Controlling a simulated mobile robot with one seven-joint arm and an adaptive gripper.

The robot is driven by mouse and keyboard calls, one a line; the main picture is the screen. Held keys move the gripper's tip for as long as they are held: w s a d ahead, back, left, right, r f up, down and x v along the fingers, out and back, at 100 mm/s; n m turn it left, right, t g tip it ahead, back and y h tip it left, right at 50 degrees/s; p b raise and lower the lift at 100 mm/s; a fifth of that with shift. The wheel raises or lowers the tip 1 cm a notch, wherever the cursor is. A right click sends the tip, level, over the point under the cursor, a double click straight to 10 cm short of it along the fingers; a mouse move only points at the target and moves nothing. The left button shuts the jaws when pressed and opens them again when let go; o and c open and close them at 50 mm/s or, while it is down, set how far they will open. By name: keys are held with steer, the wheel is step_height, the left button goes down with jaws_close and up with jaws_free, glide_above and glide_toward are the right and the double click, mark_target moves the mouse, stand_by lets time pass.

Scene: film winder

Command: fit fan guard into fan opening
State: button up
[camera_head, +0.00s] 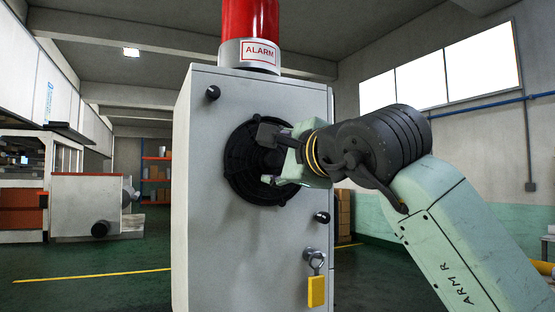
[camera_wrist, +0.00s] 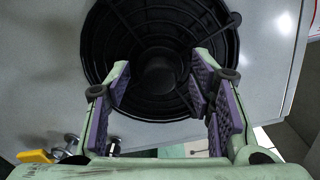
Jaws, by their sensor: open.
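A round black fan guard (camera_head: 242,178) with ringed ribs and a central hub sits at the round opening in the front of the grey cabinet (camera_head: 215,255). It fills the upper middle of the wrist view (camera_wrist: 158,75), where its rim lies close to the panel. I cannot tell whether it is fully seated. My gripper (camera_head: 266,157) is open in front of the guard, partly hiding it in the head view. In the wrist view its purple-padded fingers (camera_wrist: 160,78) stand apart on either side of the hub, with nothing visibly held between them.
A red alarm light (camera_head: 250,20) stands on the cabinet. Black knobs (camera_head: 213,93) and (camera_head: 322,217) stick out from the front panel. A yellow padlock (camera_head: 317,291) hangs low on the right. Open green floor (camera_head: 95,285) lies left of the cabinet.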

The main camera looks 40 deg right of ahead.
steer(key=shift+s, duration=0.1)
steer(key=v, duration=1.2)
